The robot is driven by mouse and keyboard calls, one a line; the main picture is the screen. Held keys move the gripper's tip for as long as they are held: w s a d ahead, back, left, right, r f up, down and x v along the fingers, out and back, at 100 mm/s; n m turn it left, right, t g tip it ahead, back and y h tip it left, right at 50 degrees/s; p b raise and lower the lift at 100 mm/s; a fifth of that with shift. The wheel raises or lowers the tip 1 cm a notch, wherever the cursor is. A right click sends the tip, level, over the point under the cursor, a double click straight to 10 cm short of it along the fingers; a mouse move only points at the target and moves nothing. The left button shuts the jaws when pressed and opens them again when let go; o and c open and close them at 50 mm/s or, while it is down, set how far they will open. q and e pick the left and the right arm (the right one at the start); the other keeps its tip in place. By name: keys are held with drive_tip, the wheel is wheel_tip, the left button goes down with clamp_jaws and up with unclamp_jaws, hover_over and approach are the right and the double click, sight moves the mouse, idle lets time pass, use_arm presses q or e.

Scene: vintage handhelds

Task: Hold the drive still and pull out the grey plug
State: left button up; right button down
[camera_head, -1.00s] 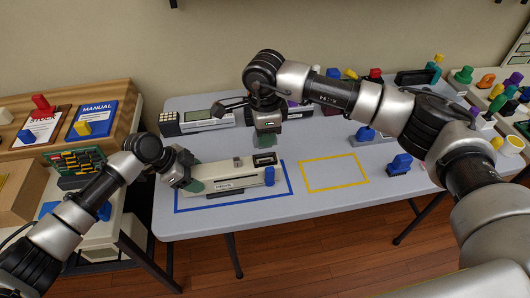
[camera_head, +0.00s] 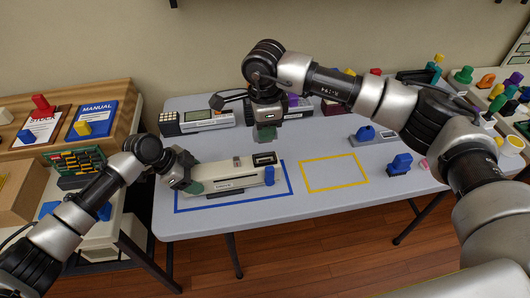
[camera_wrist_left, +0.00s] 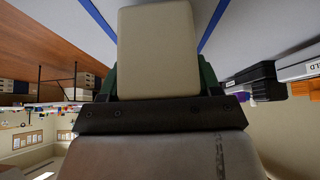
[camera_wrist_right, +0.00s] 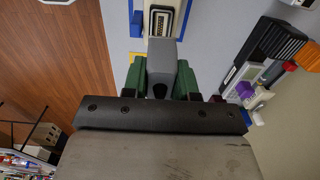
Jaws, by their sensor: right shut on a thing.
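The cream drive (camera_head: 232,172) lies inside a blue outline on the table. My left gripper (camera_head: 195,187) is at its left end, and in the left wrist view its green fingers sit on both sides of the drive's end (camera_wrist_left: 158,50). My right gripper (camera_head: 265,134) is above the drive's right end, clear of it. In the right wrist view it is shut on the grey plug (camera_wrist_right: 168,65). The drive's port (camera_wrist_right: 161,22) shows uncovered beyond the plug. The plug is hard to make out in the head view.
A blue piece (camera_head: 269,175) is at the drive's right end. An empty yellow outline (camera_head: 334,173) lies to the right, with blue-topped items (camera_head: 399,164) past it. A keypad device (camera_head: 195,121) stands behind the drive. Boards and manuals (camera_head: 95,115) are at the left.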

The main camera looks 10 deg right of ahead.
use_arm(q)
drive_tip(key=o, duration=0.4)
drive_tip(key=shift+s+f, duration=0.1)
drive_tip(key=shift+f, duration=0.1)
use_arm(e)
drive_tip(key=shift+a, duration=0.1)
use_arm(q)
drive_tip(key=shift+r, duration=0.1)
drive_tip(key=shift+a+r, duration=0.2)
drive_tip(key=shift+r, duration=0.25)
use_arm(e)
drive_tip(key=shift+w+f, duration=0.1)
use_arm(q)
drive_tip(key=shift+v, duration=3.35)
drive_tip(key=shift+w, duration=0.2)
drive_tip(key=v, duration=1.2)
